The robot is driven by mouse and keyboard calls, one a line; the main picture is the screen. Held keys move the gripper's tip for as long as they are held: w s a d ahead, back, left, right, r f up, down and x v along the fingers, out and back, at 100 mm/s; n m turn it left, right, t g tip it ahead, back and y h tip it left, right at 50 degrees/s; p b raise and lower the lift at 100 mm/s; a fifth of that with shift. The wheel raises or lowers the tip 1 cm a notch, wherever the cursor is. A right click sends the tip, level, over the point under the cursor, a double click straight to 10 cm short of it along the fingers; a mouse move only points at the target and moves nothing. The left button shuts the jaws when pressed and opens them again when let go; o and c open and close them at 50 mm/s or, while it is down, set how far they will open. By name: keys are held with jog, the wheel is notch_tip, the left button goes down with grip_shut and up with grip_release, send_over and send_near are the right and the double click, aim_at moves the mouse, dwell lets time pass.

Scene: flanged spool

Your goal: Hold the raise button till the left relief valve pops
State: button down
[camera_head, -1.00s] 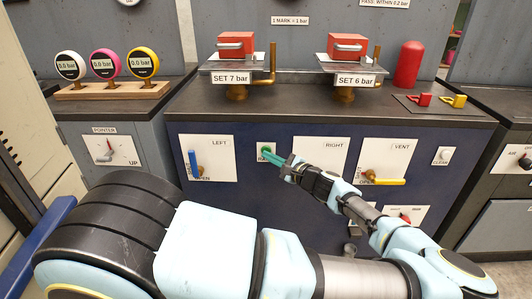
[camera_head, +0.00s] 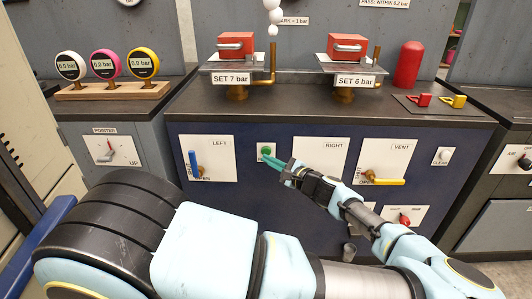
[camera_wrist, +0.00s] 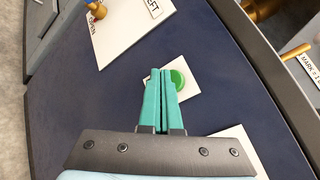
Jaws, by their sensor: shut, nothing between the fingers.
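The left relief valve (camera_head: 236,93), tagged SET 7 bar, carries a red block (camera_head: 236,44) on its plate. White puffs (camera_head: 274,14) rise above its brass outlet pipe (camera_head: 272,62). The right valve (camera_head: 345,95), tagged SET 6 bar, carries a similar red block and shows no puffs. The green raise button (camera_head: 265,150) sits on a small white plate on the blue front panel. My gripper (camera_head: 267,158) is shut and empty, its teal fingertips at the button's edge; in the wrist view the button (camera_wrist: 180,80) shows beside the fingertips (camera_wrist: 160,72). Contact cannot be told.
Panel valves show: LEFT with an upright blue handle (camera_head: 193,163), VENT with a level yellow handle (camera_head: 385,182). RIGHT is partly hidden by my arm. Three gauges (camera_head: 107,64) stand at left; their small readings are hard to read. A CLEAR button (camera_head: 444,155) is at right.

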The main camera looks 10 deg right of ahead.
jog(key=shift+s+a+p, duration=0.25)
jog(key=shift+s, duration=1)
jog(key=shift+s+a+p, duration=0.25)
jog(key=shift+s, duration=1)
jog(key=s+a+f+n+g+y+p, duration=0.1)
jog(key=s+a+f+n+g+y, duration=0.15)
jog(key=a+n+g, duration=0.55)
jog(key=s+a+r+n+g+h+p, duration=0.2)
jog(key=s+a+n+g+h, duration=0.2)
jog(key=s+a+g+h, duration=0.4)
notch_tip(320, 180, up, 22)
jog(key=s+a+n+t+h+p, duration=0.1)
jog(key=n+t+h+p, duration=0.1)
jog(key=n, duration=0.4)
jog(key=shift+r+t+h, duration=0.25)
jog(key=shift+t+h, duration=0.55)
jog(key=shift+h, duration=0.45)
